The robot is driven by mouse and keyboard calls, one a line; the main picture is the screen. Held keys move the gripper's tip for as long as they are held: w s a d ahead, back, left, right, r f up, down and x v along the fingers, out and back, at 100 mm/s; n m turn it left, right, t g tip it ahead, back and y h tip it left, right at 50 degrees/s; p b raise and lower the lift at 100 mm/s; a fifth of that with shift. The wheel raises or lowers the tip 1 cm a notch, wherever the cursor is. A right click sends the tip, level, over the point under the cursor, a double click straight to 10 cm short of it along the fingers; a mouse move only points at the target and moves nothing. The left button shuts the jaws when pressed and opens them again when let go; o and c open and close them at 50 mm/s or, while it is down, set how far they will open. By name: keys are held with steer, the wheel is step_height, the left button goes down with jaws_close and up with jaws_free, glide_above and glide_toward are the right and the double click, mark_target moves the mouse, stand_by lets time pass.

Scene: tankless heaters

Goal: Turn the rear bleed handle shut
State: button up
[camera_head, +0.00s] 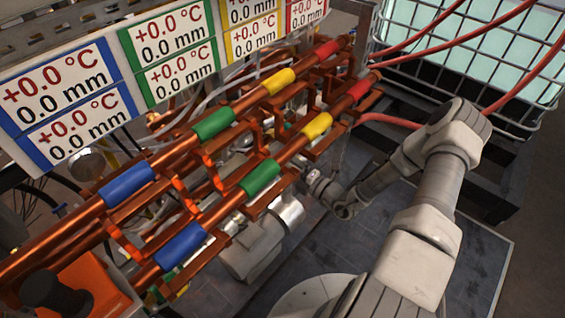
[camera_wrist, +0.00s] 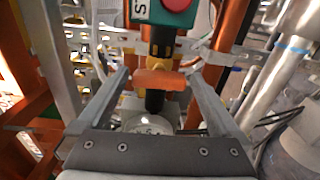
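In the wrist view an orange handle (camera_wrist: 160,83) lies crosswise on a dark and brass valve (camera_wrist: 162,52), with a black stem (camera_wrist: 155,103) on its near side. I take it for the bleed handle; these views do not confirm that it is the rear one. My gripper (camera_wrist: 159,75) has its two fingers apart, one at each side of the handle. Narrow gaps seem to show at the handle's ends, so contact is unclear. In the head view my wrist reaches in beneath the copper pipes, and the fingers and handle are hidden there.
Copper pipes (camera_head: 75,235) with coloured bands and brackets run diagonally above my wrist. A green box with a red button (camera_wrist: 178,8) sits just beyond the valve. A silver pipe (camera_wrist: 292,60) stands right. Red hoses (camera_head: 450,42) pass behind my arm. Floor (camera_head: 480,265) is clear at lower right.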

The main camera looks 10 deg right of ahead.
steer(key=shift+d, duration=0.1)
steer(key=v, duration=1.7)
steer(key=shift+p, duration=0.4)
steer(key=shift+s+r, duration=0.1)
